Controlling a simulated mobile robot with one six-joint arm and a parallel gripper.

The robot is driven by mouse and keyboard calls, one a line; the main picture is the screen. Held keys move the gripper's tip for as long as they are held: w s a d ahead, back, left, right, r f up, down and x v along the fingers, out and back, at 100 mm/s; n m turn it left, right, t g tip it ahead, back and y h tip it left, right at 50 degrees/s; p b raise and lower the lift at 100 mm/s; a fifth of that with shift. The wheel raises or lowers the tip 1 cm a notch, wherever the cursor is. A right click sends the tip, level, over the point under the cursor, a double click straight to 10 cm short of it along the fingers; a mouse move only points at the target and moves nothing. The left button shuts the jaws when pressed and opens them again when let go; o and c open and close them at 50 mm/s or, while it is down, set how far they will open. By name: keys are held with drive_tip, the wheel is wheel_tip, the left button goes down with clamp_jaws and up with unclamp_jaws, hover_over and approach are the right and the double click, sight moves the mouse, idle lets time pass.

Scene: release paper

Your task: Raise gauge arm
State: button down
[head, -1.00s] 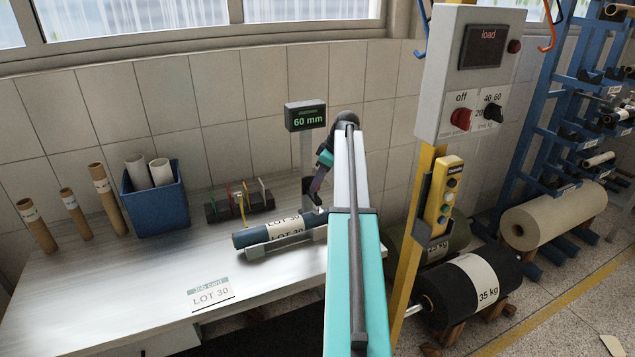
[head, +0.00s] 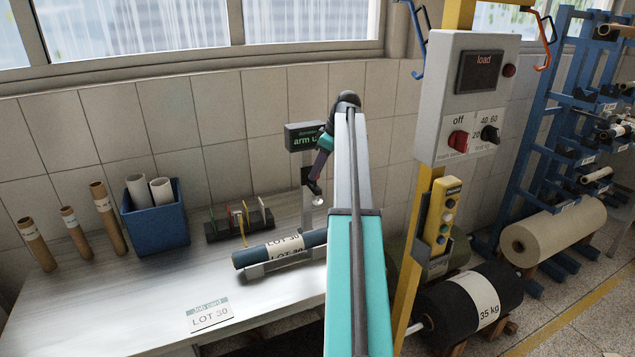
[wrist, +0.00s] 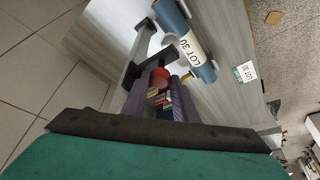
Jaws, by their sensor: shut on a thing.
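My gripper (head: 314,187) is above the right end of the dark blue LOT 30 roll (head: 272,256). In the wrist view, my gripper (wrist: 160,92) is shut on the red knob (wrist: 159,76) of the gauge arm (wrist: 150,50). A pale round foot (head: 318,201) shows below the gripper, clear of the roll. The gauge display (head: 300,137) reads "arm u", its end hidden by my arm. The roll lies in a grey cradle (head: 262,270) on the bench and also shows in the wrist view (wrist: 186,45).
A job card (head: 210,316) for LOT 30 lies on the bench (head: 130,310). A blue bin (head: 157,222) with tubes, several brown tubes (head: 105,218) and a rack of coloured strips (head: 240,224) stand at the back. A control post (head: 412,270) stands at right.

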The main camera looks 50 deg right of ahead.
drive_tip(key=shift+w+d+r, duration=0.1)
drive_tip(key=shift+w+r, duration=0.05)
drive_tip(key=shift+r, duration=0.3)
drive_tip(key=c, duration=1.4)
unclamp_jaws()
drive_tip(key=shift+r, duration=0.1)
drive_tip(key=shift+c, duration=0.2)
drive_tip(key=b+v, duration=0.4)
drive_tip(key=v, duration=0.9)
drive_tip(key=shift+s+r, duration=0.25)
drive_tip(key=shift+s, duration=0.1)
